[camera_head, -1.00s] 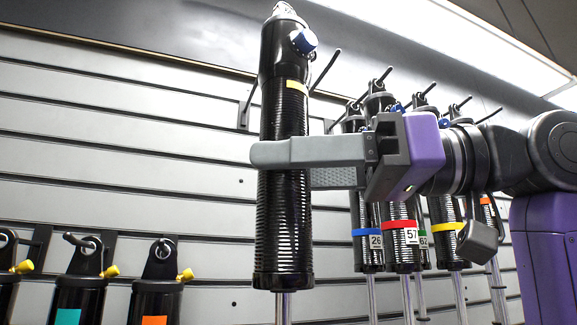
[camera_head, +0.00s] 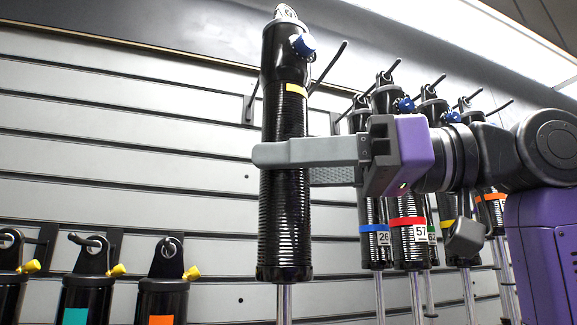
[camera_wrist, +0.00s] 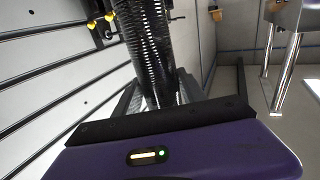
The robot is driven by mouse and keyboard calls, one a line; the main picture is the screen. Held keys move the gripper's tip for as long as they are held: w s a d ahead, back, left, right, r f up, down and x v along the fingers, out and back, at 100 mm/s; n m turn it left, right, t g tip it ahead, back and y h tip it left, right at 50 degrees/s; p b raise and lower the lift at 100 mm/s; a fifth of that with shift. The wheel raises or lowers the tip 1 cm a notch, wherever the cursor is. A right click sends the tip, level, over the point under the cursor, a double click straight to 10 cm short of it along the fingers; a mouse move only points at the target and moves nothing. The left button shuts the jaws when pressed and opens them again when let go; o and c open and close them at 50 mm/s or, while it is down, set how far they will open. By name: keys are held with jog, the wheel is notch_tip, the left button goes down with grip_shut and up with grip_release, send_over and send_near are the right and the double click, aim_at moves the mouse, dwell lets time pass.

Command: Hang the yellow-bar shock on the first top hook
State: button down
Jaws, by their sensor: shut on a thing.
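The yellow-bar shock (camera_head: 284,210) is black, with a ribbed body, a blue knob and a yellow band near its top. It is upright in the middle of the head view, its metal rod pointing down. My gripper (camera_head: 285,153) is shut around its middle, coming from the right. In the wrist view the shock (camera_wrist: 148,50) stands between the fingers. Top hooks stick out of the slatted wall; an empty-looking one (camera_head: 328,68) shows just right of the shock's top, partly behind it. Whether the shock's top eye touches any hook cannot be told; it looks apart.
Several shocks with coloured bands hang at the right, including a blue-band one (camera_head: 373,229) and a red-band one (camera_head: 408,222), behind my gripper. Shorter shocks with yellow knobs (camera_head: 167,295) hang on lower hooks at left. The wall (camera_head: 130,150) left of the held shock is clear.

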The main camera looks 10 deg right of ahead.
jog(key=shift+d+r+t+p, duration=0.1)
jog(key=shift+r+t+p, duration=0.3)
jog(key=shift+r, duration=0.4)
dwell(0.4)
jog(key=shift+w, duration=0.2)
jog(key=shift+w+p, duration=0.45)
jog(key=shift+w, duration=0.05)
jog(key=shift+w+a, duration=0.2)
jog(key=shift+w, duration=0.15)
jog(key=shift+w+a+p, duration=0.1)
jog(key=shift+w+p, duration=0.2)
jog(key=shift+w, duration=0.35)
dwell(0.3)
jog(key=shift+w+a+f+p, duration=0.15)
jog(key=shift+w+p, duration=0.2)
jog(key=shift+w, duration=0.35)
